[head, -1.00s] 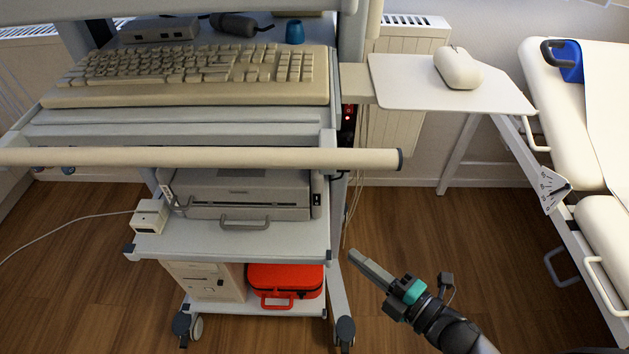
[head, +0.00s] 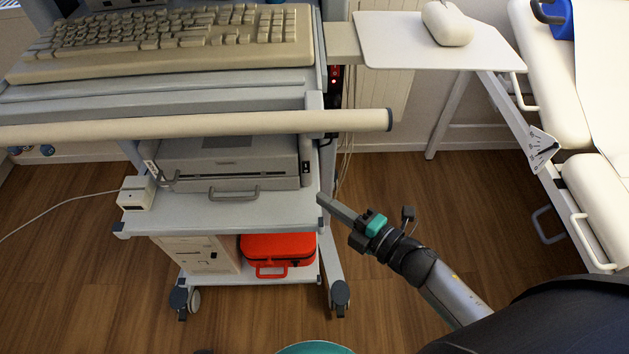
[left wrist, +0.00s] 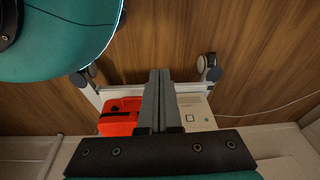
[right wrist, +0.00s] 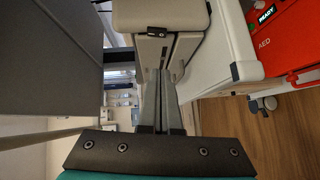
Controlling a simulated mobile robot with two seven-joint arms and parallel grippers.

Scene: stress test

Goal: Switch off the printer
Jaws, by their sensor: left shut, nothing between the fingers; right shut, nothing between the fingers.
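The printer (head: 235,163) is a grey box on the cart's middle shelf, under a long beige rail. A small black switch (head: 306,168) with a light mark sits on the right end of its front. My right gripper (head: 321,199) is shut and empty, its tips by the shelf's front right corner, below and right of the switch. In the right wrist view, its fingers (right wrist: 160,75) point at a pale grey body that looks like the printer (right wrist: 160,14), with a small dark part on it. My left gripper (left wrist: 160,75) is shut and empty in the left wrist view, outside the head view.
The shelf (head: 215,210) edge and the beige rail (head: 220,125) lie close around the printer. A red case (head: 278,250) and a beige computer (head: 200,254) stand below. A side tray (head: 440,45) with a mouse and a couch (head: 590,150) are at right. Floor between is free.

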